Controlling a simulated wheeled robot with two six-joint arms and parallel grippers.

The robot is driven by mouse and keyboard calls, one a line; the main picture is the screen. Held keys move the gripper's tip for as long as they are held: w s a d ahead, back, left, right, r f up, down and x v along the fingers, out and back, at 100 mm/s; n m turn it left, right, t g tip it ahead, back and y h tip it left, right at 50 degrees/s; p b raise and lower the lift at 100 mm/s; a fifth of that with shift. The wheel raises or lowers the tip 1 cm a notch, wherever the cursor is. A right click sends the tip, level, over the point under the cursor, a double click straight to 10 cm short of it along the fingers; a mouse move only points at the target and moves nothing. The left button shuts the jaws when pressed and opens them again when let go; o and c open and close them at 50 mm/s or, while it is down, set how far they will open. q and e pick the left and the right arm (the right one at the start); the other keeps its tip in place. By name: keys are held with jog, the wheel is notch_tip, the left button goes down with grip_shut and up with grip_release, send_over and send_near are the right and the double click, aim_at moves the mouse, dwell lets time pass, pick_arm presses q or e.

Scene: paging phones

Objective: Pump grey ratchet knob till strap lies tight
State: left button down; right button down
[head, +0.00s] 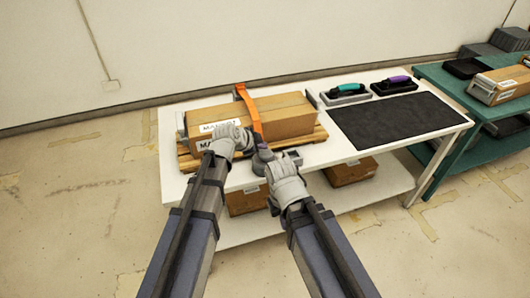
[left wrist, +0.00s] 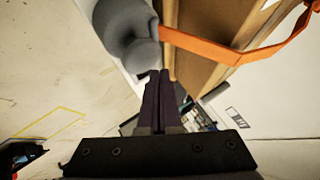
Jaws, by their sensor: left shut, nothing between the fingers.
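An orange strap (head: 252,108) runs over a cardboard box (head: 280,115) on a wooden pallet (head: 310,138); near the box's far edge it seems to stand off the cardboard. Its near end meets the grey ratchet (head: 263,155) at the table's front edge. In the left wrist view the rounded grey knob (left wrist: 128,30) is at upper left, with the strap (left wrist: 235,55) leading right from it. My left gripper (head: 241,141) is shut and empty, its fingertips (left wrist: 158,74) close by the knob; contact is unclear. My right gripper (head: 283,163) is just right of the ratchet; its fingers are unclear.
The white table (head: 345,153) also bears a dark mat (head: 395,120) and two tools, with a teal handle (head: 346,88) and a purple handle (head: 396,80). Boxes (head: 350,171) sit on the lower shelf. A green table (head: 450,85) stands at right.

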aim_at(264, 152)
dwell(0.8)
pick_arm(q)
jog(key=shift+f+b, duration=0.45)
jog(key=shift+f+b, duration=1.05)
jog(key=shift+b, duration=0.05)
dwell(1.0)
jog(key=shift+r, duration=0.1)
jog(key=shift+r+p, duration=1.4)
jog(key=shift+p, duration=0.15)
notch_tip(264, 152, up, 5)
jog(key=p, duration=0.5)
jog(key=shift+r, duration=0.1)
dwell(2.2)
